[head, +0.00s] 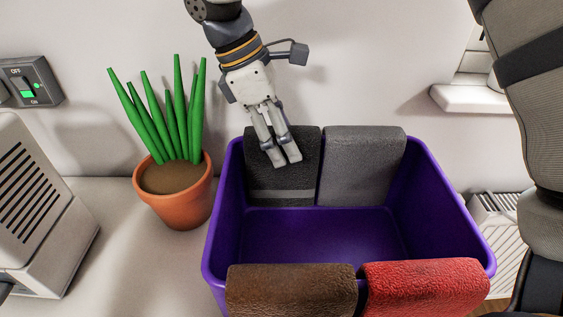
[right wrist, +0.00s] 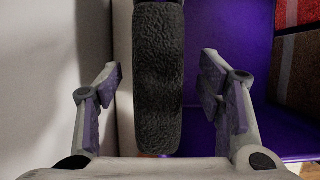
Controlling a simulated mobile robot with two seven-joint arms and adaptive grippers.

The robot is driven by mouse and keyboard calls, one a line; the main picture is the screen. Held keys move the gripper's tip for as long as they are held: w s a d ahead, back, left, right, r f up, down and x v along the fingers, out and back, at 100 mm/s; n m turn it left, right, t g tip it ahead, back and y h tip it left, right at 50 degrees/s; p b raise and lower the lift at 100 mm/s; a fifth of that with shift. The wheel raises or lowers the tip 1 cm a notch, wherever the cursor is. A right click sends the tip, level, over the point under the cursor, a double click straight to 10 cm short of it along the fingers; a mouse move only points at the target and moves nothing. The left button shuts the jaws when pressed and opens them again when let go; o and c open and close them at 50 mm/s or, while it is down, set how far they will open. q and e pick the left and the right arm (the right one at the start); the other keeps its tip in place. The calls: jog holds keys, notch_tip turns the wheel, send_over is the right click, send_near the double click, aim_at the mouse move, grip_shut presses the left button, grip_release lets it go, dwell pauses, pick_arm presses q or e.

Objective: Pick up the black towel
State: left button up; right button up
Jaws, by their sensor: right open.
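The black towel (head: 262,174) hangs over the back left rim of a purple bin (head: 428,190), with a lighter stripe near its lower edge. My right gripper (head: 286,161) points down at this towel and covers part of it in the head view. In the right wrist view, the dark towel (right wrist: 158,85) runs between the two spread fingers of my right gripper (right wrist: 161,80), with gaps visible on both sides. My left gripper is not in view.
A dark grey towel (head: 364,168) hangs right beside the black one. A brown towel (head: 290,290) and a red towel (head: 425,287) hang over the front rim. A potted plant (head: 176,195) stands left of the bin. The bin's visible floor is empty.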

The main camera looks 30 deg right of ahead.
aim_at(282, 168)
jog(key=x, duration=0.5)
jog(key=shift+w+a+f, duration=0.2)
jog(key=shift+f, duration=0.15)
jog(key=shift+c, duration=0.3)
jog(key=shift+f, duration=0.1)
jog(key=c, duration=1.2)
